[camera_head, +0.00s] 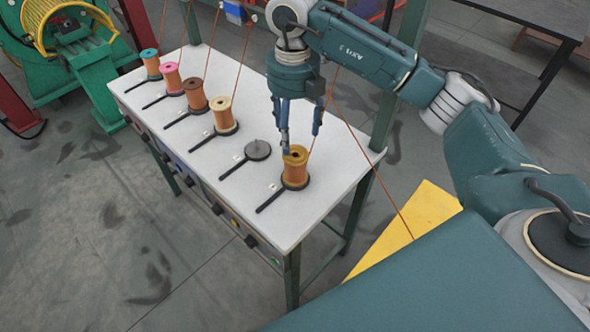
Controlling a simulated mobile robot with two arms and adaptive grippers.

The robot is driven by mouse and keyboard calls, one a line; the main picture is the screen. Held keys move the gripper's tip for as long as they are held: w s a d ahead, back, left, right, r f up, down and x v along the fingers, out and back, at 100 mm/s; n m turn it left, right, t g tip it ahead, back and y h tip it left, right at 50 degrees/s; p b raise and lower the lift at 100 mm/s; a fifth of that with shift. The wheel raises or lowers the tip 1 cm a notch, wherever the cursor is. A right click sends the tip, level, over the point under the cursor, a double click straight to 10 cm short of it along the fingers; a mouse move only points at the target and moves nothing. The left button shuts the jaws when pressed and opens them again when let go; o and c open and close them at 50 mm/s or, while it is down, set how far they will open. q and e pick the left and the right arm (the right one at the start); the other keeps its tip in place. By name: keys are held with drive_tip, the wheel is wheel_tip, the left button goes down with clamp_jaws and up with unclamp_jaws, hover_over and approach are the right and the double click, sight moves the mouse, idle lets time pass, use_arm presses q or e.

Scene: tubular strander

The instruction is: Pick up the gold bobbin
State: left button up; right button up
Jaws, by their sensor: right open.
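The gold bobbin (296,173) stands upright on a dark holder with a handle, at the near right end of the white table (233,190). Copper-coloured wire is wound on it. My right gripper (301,140) points down just above it, with its fingers apart. One finger is at the bobbin's top rim, on its far left side; I cannot tell whether it touches. The other finger is to the right, higher in the picture. My left gripper is not in view.
An empty holder with a spindle (258,149) is left of the gold bobbin. Beyond it stand cream (223,115), brown (195,96), pink (172,78) and teal (151,64) bobbins. Wires run upward from the bobbins.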

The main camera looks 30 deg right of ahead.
sight(294, 154)
drive_tip(key=f, duration=0.1)
drive_tip(key=f+b, duration=0.1)
drive_tip(key=shift+w+d+f, duration=0.1)
drive_tip(key=shift+w+f, duration=0.2)
drive_tip(key=shift+s+f, duration=0.25)
drive_tip(key=shift+f, duration=0.95)
wheel_tip(294, 154, down, 2)
drive_tip(key=shift+w+f+p, duration=0.1)
drive_tip(key=shift+f+p, duration=0.1)
drive_tip(key=shift+p, duration=0.1)
drive_tip(key=shift+f, duration=0.55)
drive_tip(key=f+p, duration=0.1)
drive_tip(key=f, duration=0.2)
drive_tip(key=shift+s+f+p, duration=0.25)
drive_tip(key=shift+s+p, duration=0.1)
drive_tip(key=shift+s, duration=0.05)
drive_tip(key=shift+w+f, duration=0.1)
drive_tip(key=shift+f, duration=0.5)
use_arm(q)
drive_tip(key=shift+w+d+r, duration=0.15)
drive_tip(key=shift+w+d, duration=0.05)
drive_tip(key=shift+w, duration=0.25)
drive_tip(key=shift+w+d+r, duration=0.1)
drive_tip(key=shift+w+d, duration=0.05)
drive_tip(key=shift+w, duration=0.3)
